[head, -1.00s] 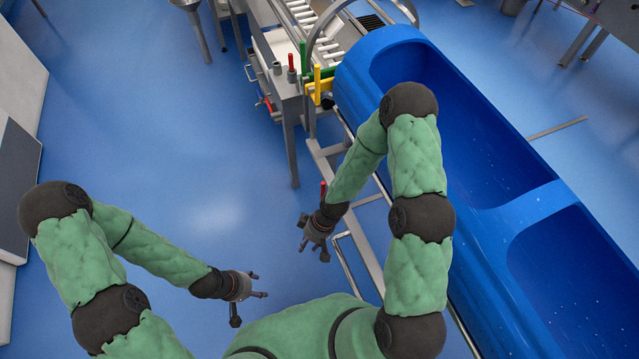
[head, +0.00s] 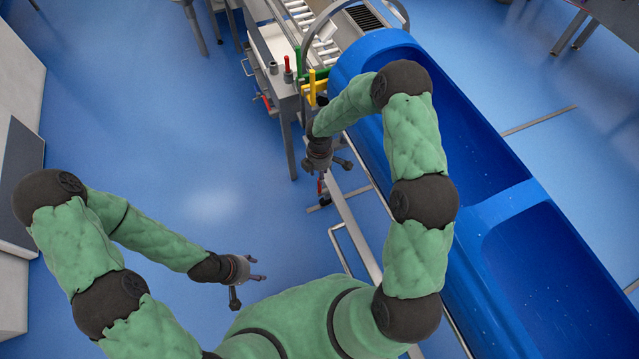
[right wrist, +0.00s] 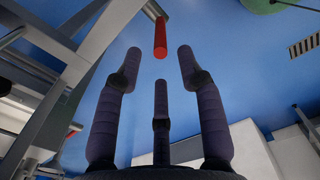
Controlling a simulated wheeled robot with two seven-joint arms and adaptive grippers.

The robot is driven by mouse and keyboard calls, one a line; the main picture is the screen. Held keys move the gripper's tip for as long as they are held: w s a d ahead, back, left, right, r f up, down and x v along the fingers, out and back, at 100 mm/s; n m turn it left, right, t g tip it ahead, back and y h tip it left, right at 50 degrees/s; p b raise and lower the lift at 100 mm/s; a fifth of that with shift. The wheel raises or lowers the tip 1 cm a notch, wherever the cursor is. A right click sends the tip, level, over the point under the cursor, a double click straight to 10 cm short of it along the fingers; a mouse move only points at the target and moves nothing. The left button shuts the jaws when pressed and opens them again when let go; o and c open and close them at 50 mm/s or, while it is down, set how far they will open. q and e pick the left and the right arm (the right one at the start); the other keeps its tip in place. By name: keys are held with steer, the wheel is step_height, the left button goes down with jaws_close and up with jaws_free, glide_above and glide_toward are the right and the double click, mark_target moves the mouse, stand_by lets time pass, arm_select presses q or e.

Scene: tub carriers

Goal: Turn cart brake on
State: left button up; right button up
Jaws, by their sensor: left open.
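The cart holds a long blue tub (head: 515,195) on a metal frame (head: 350,222) at the right of the head view. A red-tipped lever (head: 320,186) shows low at the frame, just below my right gripper (head: 327,169) in the picture. In the right wrist view, a red grip (right wrist: 161,38) on a grey metal bar lies ahead, between the two outer fingertips. The fingers of my right gripper (right wrist: 160,66) are spread and hold nothing. I cannot tell whether any finger touches the grip. My left gripper (head: 249,270) is open and empty over the floor.
A metal roller conveyor (head: 318,38) stands at the cart's far end. A steel stand (head: 285,85) there carries red, green and yellow handles. Pale cabinets (head: 18,130) line the left side. The blue floor (head: 190,160) between is clear.

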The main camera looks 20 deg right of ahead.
step_height(320, 180, down, 8)
steer(key=shift+b, duration=1.1)
jaws_close()
